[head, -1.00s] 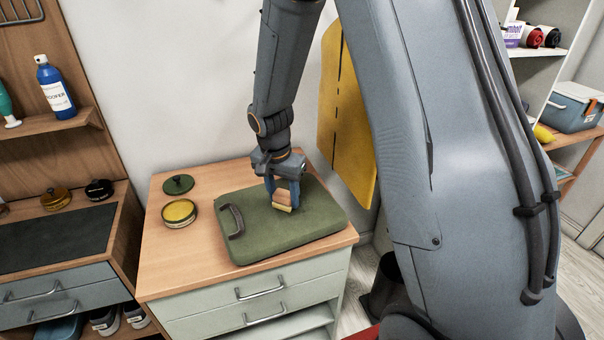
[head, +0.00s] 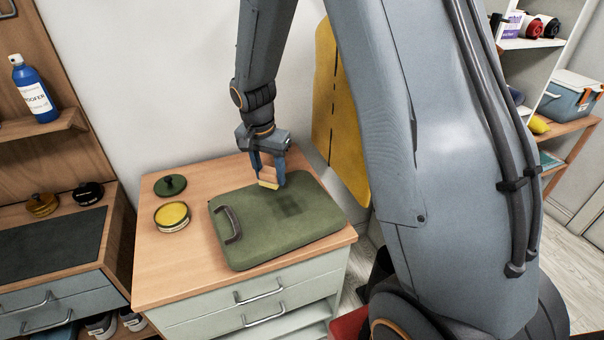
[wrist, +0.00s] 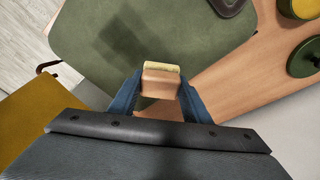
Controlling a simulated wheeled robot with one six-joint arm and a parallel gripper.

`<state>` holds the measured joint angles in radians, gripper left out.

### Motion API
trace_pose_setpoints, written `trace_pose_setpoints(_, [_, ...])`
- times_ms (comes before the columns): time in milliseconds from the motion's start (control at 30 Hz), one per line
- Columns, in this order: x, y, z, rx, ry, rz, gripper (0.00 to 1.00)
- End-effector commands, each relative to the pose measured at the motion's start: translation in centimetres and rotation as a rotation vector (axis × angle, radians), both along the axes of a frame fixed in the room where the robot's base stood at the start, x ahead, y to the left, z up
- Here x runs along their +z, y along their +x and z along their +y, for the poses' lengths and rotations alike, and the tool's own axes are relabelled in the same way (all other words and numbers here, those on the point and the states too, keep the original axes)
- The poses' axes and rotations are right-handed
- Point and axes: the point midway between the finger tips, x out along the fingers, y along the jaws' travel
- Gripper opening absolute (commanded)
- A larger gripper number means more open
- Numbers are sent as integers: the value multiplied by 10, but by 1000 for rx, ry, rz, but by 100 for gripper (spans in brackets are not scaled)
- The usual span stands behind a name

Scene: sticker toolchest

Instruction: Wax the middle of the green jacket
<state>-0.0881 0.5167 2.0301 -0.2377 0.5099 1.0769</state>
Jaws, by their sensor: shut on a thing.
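My gripper (head: 267,174) is shut on a wood-coloured block applicator (head: 269,176) with a pale yellow pad on its lower face. It also shows in the wrist view (wrist: 161,82). It is held over the far edge of a green, flat, folded-looking piece with a brown handle (head: 270,235), which seems to be the green jacket. A darker square patch (head: 289,205) shows near its middle. An open round tin of yellow wax (head: 172,216) stands left of it. Its green lid (head: 170,185) lies behind the tin.
The wooden cabinet top (head: 165,265) carries the green piece and the tin. A yellow hanging panel (head: 345,130) is behind at right. A workbench (head: 50,240) with small tins (head: 88,193) and a shelf with a blue bottle (head: 36,92) stand at left.

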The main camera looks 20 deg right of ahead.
Motion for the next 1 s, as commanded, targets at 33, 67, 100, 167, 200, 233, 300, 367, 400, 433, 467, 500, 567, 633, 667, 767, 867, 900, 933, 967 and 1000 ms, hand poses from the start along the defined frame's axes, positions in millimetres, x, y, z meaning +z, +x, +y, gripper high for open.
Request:
trace_pose_setpoints(33, [7,0,0,-1,0,-2,26])
trace_pose_setpoints(67, [10,0,0,-1,0,-2,26])
trace_pose_setpoints(100, [14,0,0,-1,0,-2,26])
trace_pose_setpoints(167, [19,0,0,-1,0,-2,26])
trace_pose_setpoints(200, [23,0,-1,-1,0,-2,26])
trace_pose_setpoints(233, [25,0,-1,-1,0,-2,26])
trace_pose_setpoints(300, [32,0,-1,0,0,-1,26])
trace_pose_setpoints(367, [37,0,-1,0,-1,-1,26])
trace_pose_setpoints(400, [40,0,-1,0,-1,-1,26])
trace_pose_setpoints(433, [42,0,-1,-1,-1,-1,26])
trace_pose_setpoints(467, [44,0,-1,-1,-1,-1,26])
trace_pose_setpoints(500, [46,0,-1,-1,-1,-1,26])
trace_pose_setpoints(567, [48,0,-1,-1,0,0,26])
trace_pose_setpoints(633, [49,0,-1,-1,0,0,26])
trace_pose_setpoints(667, [49,0,-1,-1,0,0,26])
trace_pose_setpoints(767, [48,0,-1,-1,0,0,26])
trace_pose_setpoints(867, [48,0,-1,-1,0,0,26])
trace_pose_setpoints(900, [48,0,-1,-1,0,0,26])
trace_pose_setpoints(933, [48,0,-1,-1,0,0,26])
trace_pose_setpoints(967, [48,0,-1,-1,0,0,26])
trace_pose_setpoints(1000, [48,0,-1,-1,0,0,26])
